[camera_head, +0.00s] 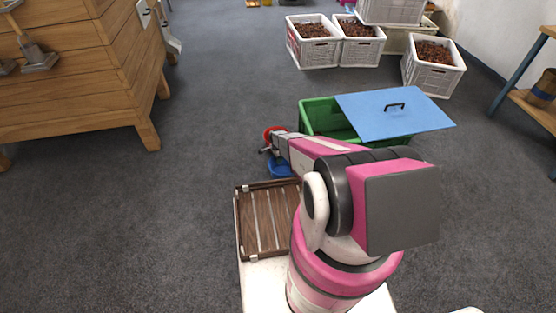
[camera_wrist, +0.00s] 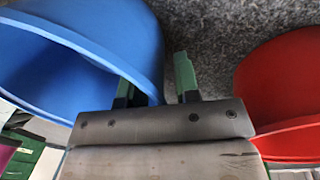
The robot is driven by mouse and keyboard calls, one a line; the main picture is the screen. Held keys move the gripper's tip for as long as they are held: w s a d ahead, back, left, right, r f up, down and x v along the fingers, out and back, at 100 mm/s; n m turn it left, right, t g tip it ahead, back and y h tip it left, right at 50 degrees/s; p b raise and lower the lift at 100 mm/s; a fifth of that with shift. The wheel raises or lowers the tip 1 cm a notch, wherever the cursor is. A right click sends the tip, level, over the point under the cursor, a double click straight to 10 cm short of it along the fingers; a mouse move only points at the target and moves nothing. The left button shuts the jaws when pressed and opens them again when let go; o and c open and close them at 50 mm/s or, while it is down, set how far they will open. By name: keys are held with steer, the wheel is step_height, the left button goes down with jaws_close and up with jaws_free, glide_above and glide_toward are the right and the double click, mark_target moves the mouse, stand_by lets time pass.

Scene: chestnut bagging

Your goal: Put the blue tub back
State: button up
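The blue tub (camera_head: 279,171) shows just below my gripper (camera_head: 273,148) in the head view, partly hidden by the arm. In the wrist view the blue tub (camera_wrist: 100,30) fills the upper left, its rim running down to my gripper (camera_wrist: 155,85). The two green-tipped fingers are spread apart. The tub's wall edge lies between them, with the left finger partly hidden at the rim and a narrow strip of floor showing beside the right finger. I see no firm grip on the wall. Whether the tub rests on the floor is unclear.
A red tub (camera_wrist: 285,95) stands close on the right of the wrist view; it also shows in the head view (camera_head: 269,134). A green bin (camera_head: 318,113) with a blue lid (camera_head: 395,116) stands behind. Crates of chestnuts (camera_head: 314,51) stand farther back. A wooden cabinet (camera_head: 70,85) is left.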

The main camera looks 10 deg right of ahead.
step_height(320, 180, up, 12)
steer(key=w, duration=0.2)
steer(key=s+r+n, duration=0.5)
steer(key=s+r, duration=0.5)
steer(key=r, duration=0.2)
steer(key=s+r+n+t, duration=0.1)
steer(key=s+r+n, duration=0.4)
steer(key=s+r, duration=0.4)
steer(key=s+r+n, duration=0.5)
steer(key=s+r, duration=0.5)
steer(key=r, duration=0.7)
steer(key=shift+s+a+r+t, duration=0.2)
steer(key=shift+s+r+t, duration=0.05)
steer(key=shift+s+t, duration=0.1)
